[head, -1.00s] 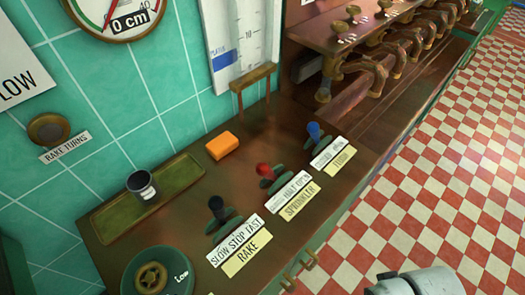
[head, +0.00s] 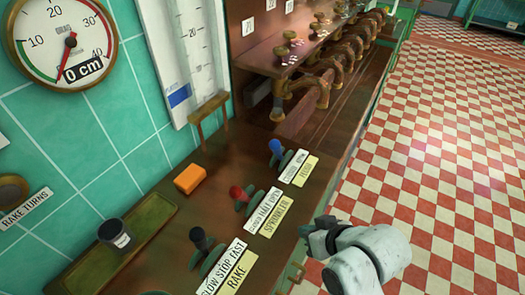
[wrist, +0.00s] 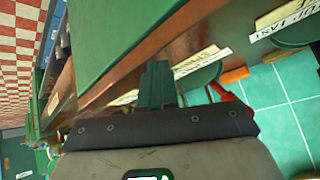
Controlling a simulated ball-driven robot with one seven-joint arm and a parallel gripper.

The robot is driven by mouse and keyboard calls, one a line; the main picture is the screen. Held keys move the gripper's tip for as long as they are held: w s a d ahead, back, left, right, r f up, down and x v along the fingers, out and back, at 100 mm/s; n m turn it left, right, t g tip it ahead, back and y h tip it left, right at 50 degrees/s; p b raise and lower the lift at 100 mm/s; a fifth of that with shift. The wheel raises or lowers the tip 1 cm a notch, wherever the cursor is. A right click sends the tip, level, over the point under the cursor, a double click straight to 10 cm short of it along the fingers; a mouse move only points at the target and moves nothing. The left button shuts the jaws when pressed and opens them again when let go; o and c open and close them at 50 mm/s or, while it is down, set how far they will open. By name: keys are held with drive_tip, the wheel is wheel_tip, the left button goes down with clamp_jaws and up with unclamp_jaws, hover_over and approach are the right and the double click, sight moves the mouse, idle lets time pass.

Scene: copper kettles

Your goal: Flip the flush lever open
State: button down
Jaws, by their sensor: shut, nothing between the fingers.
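A blue-knobbed lever (head: 277,148) stands on the copper counter, farthest along a row of three levers. A white and a yellow label (head: 305,171) lie beside it; their small print is hard to read, so I cannot confirm it says flush. My gripper (head: 316,235) is over the floor side of the counter's front edge, right of and nearer than the blue lever, apart from it. In the wrist view my green fingers (wrist: 157,84) are together, with nothing between them. They point toward the counter's edge.
A red lever (head: 237,193), labelled sprinkler, and a black lever (head: 199,238), labelled rake, stand nearer. An orange block (head: 190,179) and a dark cup (head: 114,235) lie behind. Copper taps (head: 345,50) line the far end. The checkered floor (head: 440,150) is clear.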

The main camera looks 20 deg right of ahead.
drive_tip(key=w+a+r+m+t+y, duration=0.25)
drive_tip(key=w+a+r+t, duration=0.2)
drive_tip(key=w+r, duration=0.25)
drive_tip(key=w+a+r+m+t+y, duration=0.1)
drive_tip(key=w+a+r+t+y, duration=0.3)
drive_tip(key=w+r, duration=0.35)
drive_tip(key=w+d+r+m+t+h, duration=0.2)
drive_tip(key=r+m+h, duration=0.5)
drive_tip(key=m+h, duration=0.75)
drive_tip(key=w+d+r+m+t+h, duration=0.2)
drive_tip(key=r+m+h, duration=0.55)
drive_tip(key=m, duration=1.15)
drive_tip(key=s+a+f+m+g+y, duration=0.1)
drive_tip(key=a+f+m+g, duration=0.3)
drive_tip(key=f+m+g, duration=0.2)
drive_tip(key=s+a+f+m+g+y, duration=0.2)
drive_tip(key=a+f+m+g, duration=0.3)
drive_tip(key=f+g, duration=0.4)
drive_tip(key=shift+a+f+m, duration=0.3)
drive_tip(key=shift+f+m, duration=0.2)
drive_tip(key=shift+f, duration=0.45)
